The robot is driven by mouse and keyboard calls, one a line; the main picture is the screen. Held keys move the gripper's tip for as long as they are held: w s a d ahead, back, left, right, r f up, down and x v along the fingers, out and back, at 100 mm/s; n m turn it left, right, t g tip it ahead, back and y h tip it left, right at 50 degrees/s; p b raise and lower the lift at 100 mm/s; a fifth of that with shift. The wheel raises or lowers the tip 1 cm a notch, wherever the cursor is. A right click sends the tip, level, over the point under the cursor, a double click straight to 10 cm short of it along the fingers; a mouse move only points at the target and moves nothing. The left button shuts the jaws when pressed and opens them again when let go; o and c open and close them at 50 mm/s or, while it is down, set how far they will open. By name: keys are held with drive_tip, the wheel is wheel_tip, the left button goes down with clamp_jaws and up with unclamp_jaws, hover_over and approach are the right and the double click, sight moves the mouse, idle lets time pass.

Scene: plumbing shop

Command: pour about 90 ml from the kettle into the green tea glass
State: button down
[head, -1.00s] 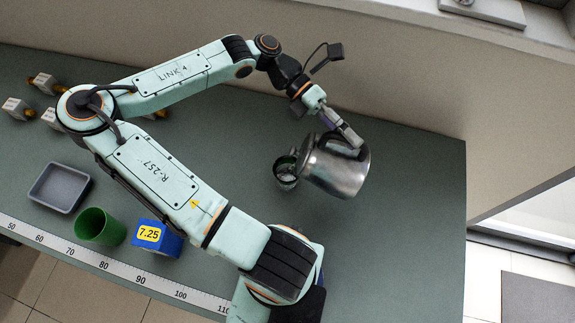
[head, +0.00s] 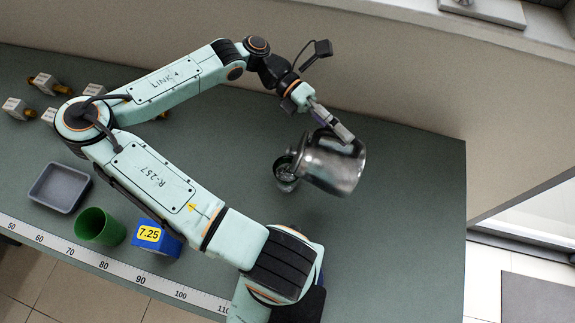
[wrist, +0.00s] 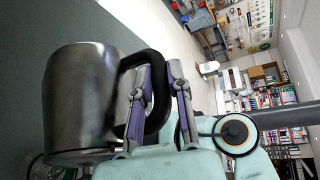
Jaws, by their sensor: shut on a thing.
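The kettle (head: 333,170) is a shiny steel vessel, tilted over the bench with its spout side to the left. My gripper (head: 345,134) is shut on its black handle, which shows between the fingers in the wrist view (wrist: 157,90). The kettle body (wrist: 78,100) fills the left of that view. A small glass (head: 286,178) with a dark, slightly greenish rim stands on the bench just left of the kettle, partly covered by it. Its liquid level and any stream cannot be made out. A green cup (head: 97,226) stands at the front left.
A grey tray (head: 59,188) and a blue block marked 7.25 (head: 156,238) are near the green cup. A measuring strip (head: 140,276) runs along the bench's front edge. Several small fittings (head: 45,84) lie at the far left. The bench right of the kettle is clear.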

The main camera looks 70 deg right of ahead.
drive_tip(key=s+f+t, duration=0.1)
drive_tip(key=s, duration=0.1)
drive_tip(key=s+f+t, duration=0.1)
drive_tip(key=s+f+n+t, duration=0.1)
drive_tip(key=s, duration=0.1)
drive_tip(key=shift+s+f+t+h, duration=0.15)
drive_tip(key=shift+s+t+h, duration=0.2)
drive_tip(key=shift+t+h, duration=0.05)
drive_tip(key=shift+s+f+n+t+b, duration=0.55)
drive_tip(key=shift+s+f+t, duration=0.55)
drive_tip(key=shift+f, duration=0.3)
